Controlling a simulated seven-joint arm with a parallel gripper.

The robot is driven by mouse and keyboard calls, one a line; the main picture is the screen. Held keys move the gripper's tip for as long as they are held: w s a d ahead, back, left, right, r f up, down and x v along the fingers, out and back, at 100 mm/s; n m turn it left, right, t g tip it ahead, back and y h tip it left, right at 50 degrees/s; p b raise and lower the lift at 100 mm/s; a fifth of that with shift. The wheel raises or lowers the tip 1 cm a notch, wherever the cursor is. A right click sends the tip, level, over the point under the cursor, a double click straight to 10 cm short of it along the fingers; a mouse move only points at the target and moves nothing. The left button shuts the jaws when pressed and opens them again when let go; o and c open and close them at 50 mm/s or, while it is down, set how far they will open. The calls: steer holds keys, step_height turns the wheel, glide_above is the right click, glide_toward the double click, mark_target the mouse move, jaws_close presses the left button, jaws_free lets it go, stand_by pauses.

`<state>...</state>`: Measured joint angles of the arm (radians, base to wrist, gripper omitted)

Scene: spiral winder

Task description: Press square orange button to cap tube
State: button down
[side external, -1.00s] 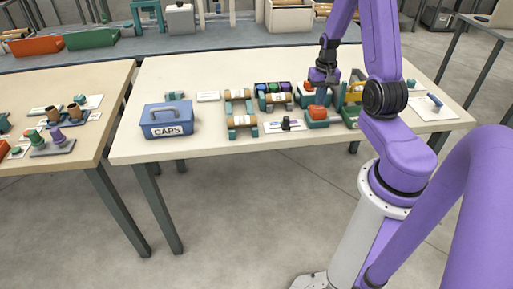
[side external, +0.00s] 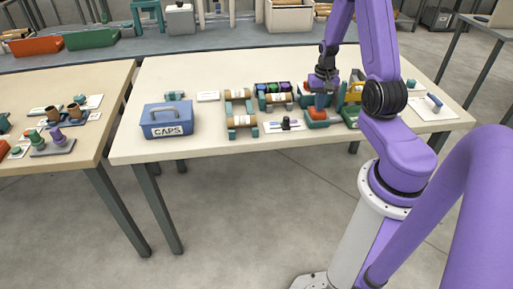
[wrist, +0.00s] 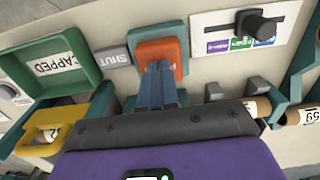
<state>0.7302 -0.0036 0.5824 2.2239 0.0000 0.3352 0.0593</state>
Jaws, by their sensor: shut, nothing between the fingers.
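The square orange button (wrist: 172,47) sits on a teal base beside a grey label that reads SHUT (wrist: 114,58). In the side view the button (side external: 317,114) is near the table's front, right of the slider. My gripper (wrist: 158,68) is shut and empty. Its fingertips overlap the button's near part in the wrist view. In the side view my gripper (side external: 320,105) points down just behind and over the button. I cannot tell whether the tips touch it. A tube end with a number label (wrist: 305,116) lies at the right of the wrist view; its cap is not visible.
A green tray marked CAPPED (wrist: 58,62) and a yellow handle (wrist: 42,135) are left of the button. A black slider knob (wrist: 255,27) is to the right. A blue CAPS box (side external: 168,122) stands on the table's left.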

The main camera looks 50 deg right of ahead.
steer(key=shift+f, duration=0.8)
steer(key=shift+r, duration=4.05)
